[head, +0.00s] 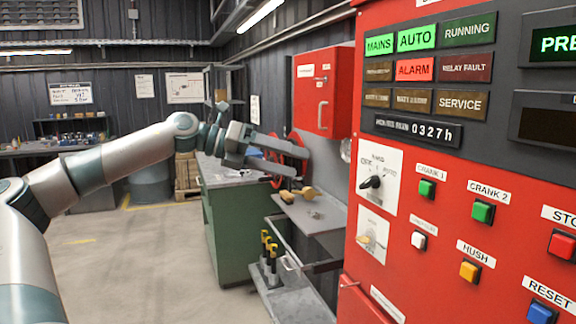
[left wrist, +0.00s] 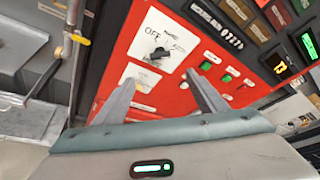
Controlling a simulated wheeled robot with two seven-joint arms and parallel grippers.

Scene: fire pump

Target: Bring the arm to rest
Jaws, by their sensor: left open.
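My left arm (head: 105,165) comes in from the left and is stretched out across the aisle. My left gripper (head: 299,162) is open and empty, to the left of the red control panel (head: 395,235) in the head view. In the left wrist view the two fingers of the gripper (left wrist: 160,80) stand apart and point toward the panel, with nothing between them. The black selector knob (head: 371,182) on its white plate also shows in the left wrist view (left wrist: 160,53). I cannot tell the exact gap to the panel. My right gripper is not in view.
The panel has lit MAINS, AUTO and ALARM lamps and several push buttons. A grey shelf (head: 318,222) with yellow-handled items stands beyond the gripper, by a green cabinet (head: 230,245). A red wall box (head: 323,90) hangs behind. The floor (head: 150,275) at left is clear.

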